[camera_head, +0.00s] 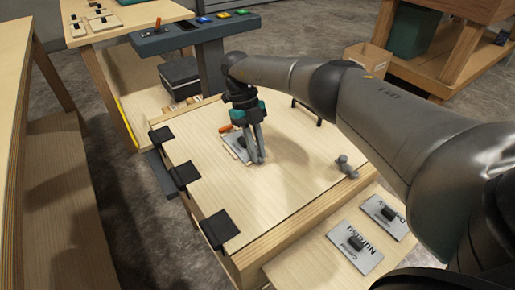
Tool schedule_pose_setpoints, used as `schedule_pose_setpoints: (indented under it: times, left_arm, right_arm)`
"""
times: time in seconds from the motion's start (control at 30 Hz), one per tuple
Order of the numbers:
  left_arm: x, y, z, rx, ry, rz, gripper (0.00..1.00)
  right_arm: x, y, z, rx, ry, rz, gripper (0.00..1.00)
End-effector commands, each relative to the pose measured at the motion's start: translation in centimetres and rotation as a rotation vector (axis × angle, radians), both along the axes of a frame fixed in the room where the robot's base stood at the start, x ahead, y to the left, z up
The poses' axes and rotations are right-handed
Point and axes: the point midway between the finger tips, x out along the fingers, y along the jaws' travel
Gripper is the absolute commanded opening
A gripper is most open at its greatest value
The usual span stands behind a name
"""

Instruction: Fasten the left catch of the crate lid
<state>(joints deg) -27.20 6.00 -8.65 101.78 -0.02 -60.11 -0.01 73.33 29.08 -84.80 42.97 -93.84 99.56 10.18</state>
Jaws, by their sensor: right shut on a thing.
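The large flat wooden lid (190,163) fills the middle of the view, with several black blocks along its left edge. My right gripper (257,157) points down over the lid and is shut on a small part at a pale plate (234,147). An orange tip (226,128) shows just behind the plate. The part looks like a catch, but the fingers hide most of it, so I cannot tell its position. A grey metal fitting (346,166) sits at the lid's right edge. My left gripper is out of view.
Two labelled grey plates with black knobs (355,249) lie on the wooden surface at lower right. A dark console with coloured buttons (192,36) stands behind the lid. A cardboard box (367,58) is at the back right. My right arm covers much of the right side.

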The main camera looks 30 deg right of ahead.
Motion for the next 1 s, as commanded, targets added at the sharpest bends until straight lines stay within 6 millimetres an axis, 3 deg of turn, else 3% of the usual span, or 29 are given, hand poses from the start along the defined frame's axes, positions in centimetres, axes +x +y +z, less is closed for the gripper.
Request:
schedule_pose_setpoints:
  times: [0.57,0.6,0.8,1.0]
  left_arm:
    - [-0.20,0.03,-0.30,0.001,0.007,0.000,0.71]
    - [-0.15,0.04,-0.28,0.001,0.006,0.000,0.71]
    - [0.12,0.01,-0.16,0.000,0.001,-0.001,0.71]
    - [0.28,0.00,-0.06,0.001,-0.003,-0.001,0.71]
  right_arm:
    - [0.06,0.02,0.01,-0.001,-0.003,0.030,0.00]
    - [0.06,0.02,0.01,-0.001,-0.003,0.030,0.21]
    - [0.04,0.03,0.00,0.000,-0.002,0.028,0.43]
    - [0.03,0.04,0.00,0.000,-0.001,0.027,0.46]
